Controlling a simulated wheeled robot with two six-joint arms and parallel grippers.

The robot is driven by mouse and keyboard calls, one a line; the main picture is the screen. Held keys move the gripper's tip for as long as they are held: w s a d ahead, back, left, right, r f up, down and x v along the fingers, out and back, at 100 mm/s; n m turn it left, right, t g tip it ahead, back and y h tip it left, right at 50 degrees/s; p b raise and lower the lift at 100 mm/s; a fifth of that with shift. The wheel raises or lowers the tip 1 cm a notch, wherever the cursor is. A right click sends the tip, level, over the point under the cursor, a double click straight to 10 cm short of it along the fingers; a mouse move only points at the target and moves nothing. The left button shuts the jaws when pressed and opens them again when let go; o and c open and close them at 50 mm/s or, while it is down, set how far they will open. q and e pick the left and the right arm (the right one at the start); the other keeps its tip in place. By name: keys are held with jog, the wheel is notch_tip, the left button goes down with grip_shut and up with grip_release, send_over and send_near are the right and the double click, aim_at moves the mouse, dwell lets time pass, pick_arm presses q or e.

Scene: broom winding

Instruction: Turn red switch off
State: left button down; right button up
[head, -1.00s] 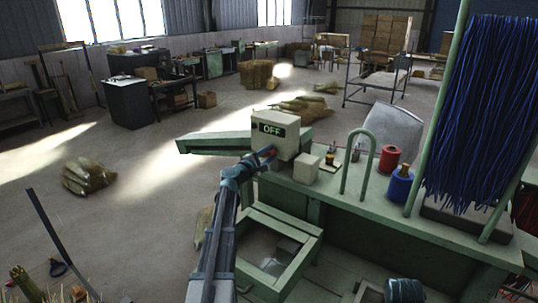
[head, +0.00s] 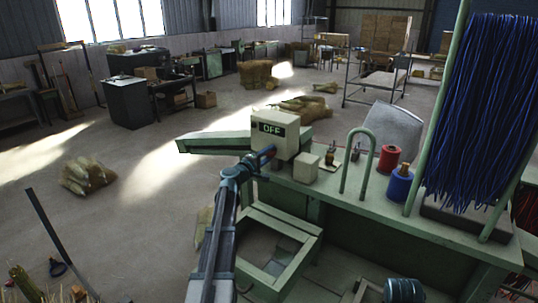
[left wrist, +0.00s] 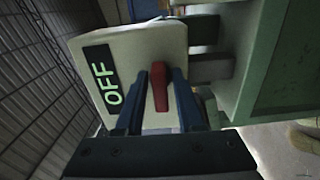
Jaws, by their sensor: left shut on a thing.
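The switch box (head: 288,131) is a pale box on the green machine, with a black display reading OFF in green. It also shows in the left wrist view (left wrist: 155,45), tilted, with the OFF display at its left. The red switch (left wrist: 159,86) is a small lever on the box's face. My left gripper (head: 262,158) is at the front of the box; in the left wrist view its two blue fingers (left wrist: 160,95) stand either side of the red lever, shut on it. In the head view the fingers largely hide the lever.
The green bench (head: 335,190) extends right, carrying a small pale box (head: 306,168), a green hoop (head: 345,165), a red spool (head: 389,158) and a blue spool (head: 399,184). Blue bristles (head: 482,110) hang at the right. Open floor lies to the left.

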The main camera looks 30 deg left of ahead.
pick_arm(q)
jog(key=shift+d, duration=0.1)
jog(key=c, duration=0.8)
grip_release()
jog(key=s+a, duration=0.1)
jog(key=s, duration=1.3)
jog(key=shift+a+f, duration=0.1)
